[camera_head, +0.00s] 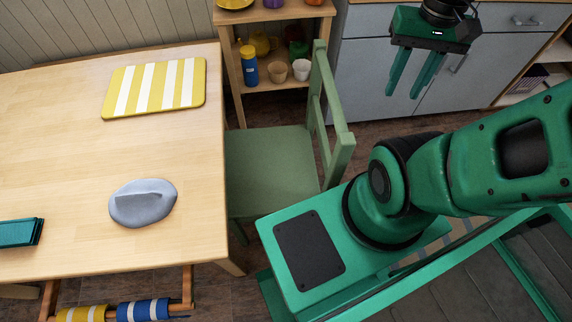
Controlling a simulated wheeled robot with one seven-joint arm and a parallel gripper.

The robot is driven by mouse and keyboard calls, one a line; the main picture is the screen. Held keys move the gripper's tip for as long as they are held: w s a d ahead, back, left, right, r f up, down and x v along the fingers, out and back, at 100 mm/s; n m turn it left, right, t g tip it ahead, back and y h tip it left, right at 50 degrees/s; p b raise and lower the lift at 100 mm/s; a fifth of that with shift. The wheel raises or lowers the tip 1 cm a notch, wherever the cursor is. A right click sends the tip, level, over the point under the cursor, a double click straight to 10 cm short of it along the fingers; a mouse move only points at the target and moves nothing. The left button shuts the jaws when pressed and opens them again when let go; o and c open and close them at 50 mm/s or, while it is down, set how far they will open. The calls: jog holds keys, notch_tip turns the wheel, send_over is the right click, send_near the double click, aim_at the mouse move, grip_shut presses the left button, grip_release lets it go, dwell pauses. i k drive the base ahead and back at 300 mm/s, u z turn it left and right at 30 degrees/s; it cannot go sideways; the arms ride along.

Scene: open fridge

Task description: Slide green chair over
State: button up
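The green chair (268,160) stands at the right edge of the wooden table (60,110). Its seat front meets or goes under the table edge; I cannot tell which. Its backrest (335,150) is on the right side, facing away from the table. My gripper (405,95) hangs at the upper right, in front of the grey cabinets, with its two green fingers apart and nothing between them. It is apart from the chair, to the right of the backrest top. My arm and base hide part of the floor and lower area right of the chair.
A yellow-and-white striped mat (155,87) and a grey-blue object (143,203) lie on the table. A wooden shelf (232,85) with a blue bottle (249,66) and cups stands behind the chair. Grey cabinets (365,75) line the back right. Some dark floor shows between chair and cabinets.

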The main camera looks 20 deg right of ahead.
aim_at(269, 170)
jog(key=k, duration=0.5)
jog(key=u, duration=1.15)
jog(key=k, duration=1.3)
jog(key=z, duration=1.1)
jog(key=i, duration=1)
jog(key=u, duration=0.05)
